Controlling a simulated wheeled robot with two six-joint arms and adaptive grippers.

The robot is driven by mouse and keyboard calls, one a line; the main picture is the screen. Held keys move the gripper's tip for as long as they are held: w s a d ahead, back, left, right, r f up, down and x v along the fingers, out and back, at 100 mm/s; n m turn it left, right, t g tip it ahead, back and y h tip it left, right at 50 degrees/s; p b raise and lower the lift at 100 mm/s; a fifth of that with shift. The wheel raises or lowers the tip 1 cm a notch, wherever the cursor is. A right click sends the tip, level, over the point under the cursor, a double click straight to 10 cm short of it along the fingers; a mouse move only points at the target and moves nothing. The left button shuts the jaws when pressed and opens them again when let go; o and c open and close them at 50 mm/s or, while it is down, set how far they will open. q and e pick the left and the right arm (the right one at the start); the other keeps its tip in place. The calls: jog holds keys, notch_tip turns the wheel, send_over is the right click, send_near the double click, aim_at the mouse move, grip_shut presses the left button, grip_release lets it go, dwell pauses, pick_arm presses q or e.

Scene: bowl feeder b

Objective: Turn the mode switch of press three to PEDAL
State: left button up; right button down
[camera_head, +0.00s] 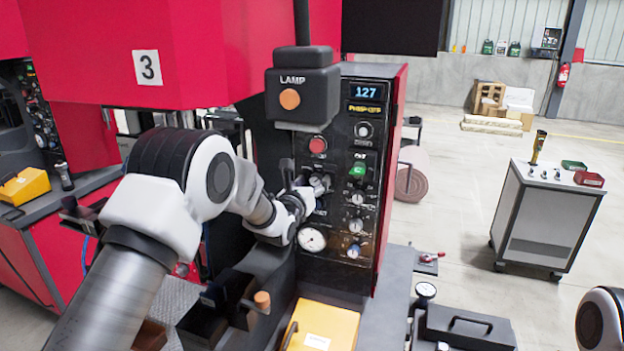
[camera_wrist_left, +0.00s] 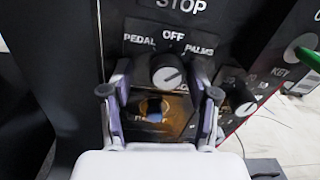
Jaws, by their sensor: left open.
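The mode switch is a round dark knob (camera_wrist_left: 167,73) below the labels PEDAL, OFF and PALMS in the left wrist view. Its pale mark appears slanted toward the upper right, on the PALMS side. In the head view the knob (camera_head: 321,184) sits on the black control panel (camera_head: 337,255) of press three, partly hidden by my gripper. My left gripper (camera_head: 306,186) is open in front of the panel; in the wrist view its two fingers (camera_wrist_left: 160,92) stand either side of the knob. Contact cannot be told. My right gripper is not in view.
A lamp box (camera_head: 302,88) overhangs the panel above my left gripper. Other knobs, a green button (camera_head: 358,169) and a gauge (camera_head: 312,239) are close by. A yellow box (camera_head: 322,328) stands below. A grey cabinet (camera_head: 546,218) stands at the right, with open floor around it.

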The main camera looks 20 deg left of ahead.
pick_arm(q)
jog(key=shift+s+d+r, duration=0.1)
jog(key=shift+s+d, duration=0.05)
jog(key=shift+s+d+r, duration=0.15)
jog(key=shift+d+r, duration=0.05)
jog(key=shift+c, duration=1.1)
jog(key=shift+s, duration=0.1)
jog(key=c, duration=0.6)
jog(key=shift+a, duration=0.1)
grip_shut()
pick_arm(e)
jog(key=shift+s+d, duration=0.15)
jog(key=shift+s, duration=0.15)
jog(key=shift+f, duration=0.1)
